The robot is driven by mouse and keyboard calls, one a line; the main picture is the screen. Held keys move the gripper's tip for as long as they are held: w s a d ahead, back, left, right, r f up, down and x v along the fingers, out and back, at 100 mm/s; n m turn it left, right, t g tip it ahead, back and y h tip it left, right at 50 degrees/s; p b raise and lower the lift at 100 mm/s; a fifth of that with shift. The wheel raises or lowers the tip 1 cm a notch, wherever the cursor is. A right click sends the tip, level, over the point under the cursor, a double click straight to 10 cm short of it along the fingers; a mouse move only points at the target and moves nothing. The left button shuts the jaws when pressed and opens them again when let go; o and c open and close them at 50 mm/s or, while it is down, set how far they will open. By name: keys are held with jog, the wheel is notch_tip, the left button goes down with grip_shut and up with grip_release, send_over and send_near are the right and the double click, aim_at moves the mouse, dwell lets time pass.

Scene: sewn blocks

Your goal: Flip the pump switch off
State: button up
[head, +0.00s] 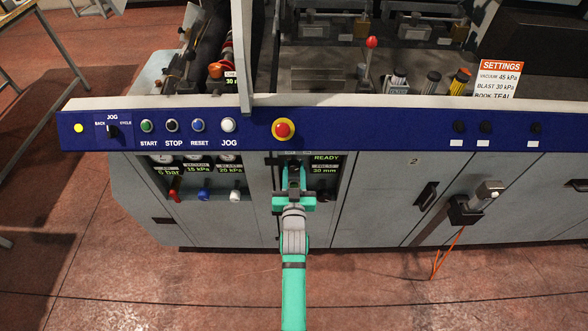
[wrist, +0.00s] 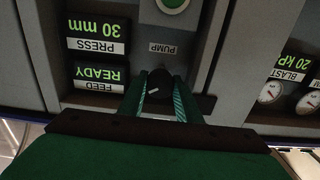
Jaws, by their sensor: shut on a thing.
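The pump switch is a black round knob (wrist: 160,84) with a small pale mark, just beside the PUMP label (wrist: 162,48) on the grey panel in the wrist view, which shows the lettering upside down. My gripper (wrist: 160,98) has a finger on each side of the knob and is shut on it. In the head view my gripper (head: 293,181) reaches the recessed panel below the blue rail, and my arm largely hides the switch there. The mark's exact setting is hard to read.
A green round lamp or button (wrist: 172,4) is by the PUMP label. The FEED READY display (wrist: 100,75) and pressure gauges (wrist: 270,92) flank the panel. A red emergency button (head: 283,130) sits on the blue rail (head: 350,131) above my gripper.

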jog(key=n, duration=0.5)
jog(key=shift+n, duration=0.4)
jog(key=n, duration=0.5)
jog(key=shift+n, duration=0.4)
jog(key=o, duration=1.1)
jog(key=shift+c, duration=0.2)
jog(key=shift+s, duration=0.1)
jog(key=s, duration=1)
jog(key=shift+s, duration=0.35)
